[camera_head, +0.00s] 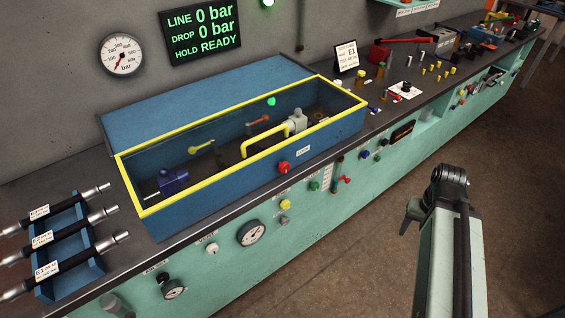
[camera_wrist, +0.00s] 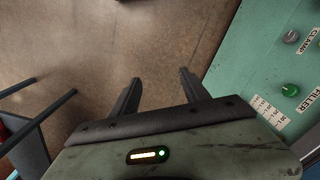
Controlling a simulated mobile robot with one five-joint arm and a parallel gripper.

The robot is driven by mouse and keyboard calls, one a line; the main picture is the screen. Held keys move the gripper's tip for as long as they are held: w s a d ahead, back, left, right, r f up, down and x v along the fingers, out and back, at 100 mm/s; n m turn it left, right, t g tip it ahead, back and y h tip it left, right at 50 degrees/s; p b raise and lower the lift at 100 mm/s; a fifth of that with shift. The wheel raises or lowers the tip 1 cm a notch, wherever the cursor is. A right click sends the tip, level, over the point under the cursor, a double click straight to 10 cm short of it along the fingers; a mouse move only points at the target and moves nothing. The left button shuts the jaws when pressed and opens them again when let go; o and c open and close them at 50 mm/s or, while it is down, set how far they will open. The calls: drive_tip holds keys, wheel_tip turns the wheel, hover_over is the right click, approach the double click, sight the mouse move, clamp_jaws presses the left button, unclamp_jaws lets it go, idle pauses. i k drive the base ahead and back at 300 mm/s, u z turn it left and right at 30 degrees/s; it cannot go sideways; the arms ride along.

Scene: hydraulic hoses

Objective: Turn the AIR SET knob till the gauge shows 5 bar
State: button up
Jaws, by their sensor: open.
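A small gauge (camera_head: 173,289) with a black knob (camera_head: 163,277) just above it sits low on the green bench front at the lower left of the head view. A larger gauge (camera_head: 251,233) is further right, with a pale knob (camera_head: 212,248) left of it. The labels are too small to read, so I cannot tell which knob is AIR SET; the needles are unreadable too. My gripper (camera_wrist: 159,88) is open and empty over bare floor in the wrist view. In the head view my arm is at the right, well away from these gauges and knobs.
A blue trough with a yellow rim (camera_head: 183,199) stands on the bench, beside a hose rack (camera_head: 98,264). The wall display (camera_head: 201,29) reads LINE 0 bar, DROP 0 bar, HOLD READY. In the wrist view, a green knob (camera_wrist: 291,90) labelled FILLER is at right. Floor before the bench is clear.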

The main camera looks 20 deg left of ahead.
sight(162, 278)
drive_tip(key=u, duration=2.5)
drive_tip(key=k, duration=0.5)
drive_tip(key=u, duration=2.15)
drive_tip(key=k, duration=0.65)
drive_tip(key=z, duration=0.2)
drive_tip(key=i, duration=0.5)
drive_tip(key=z, duration=0.05)
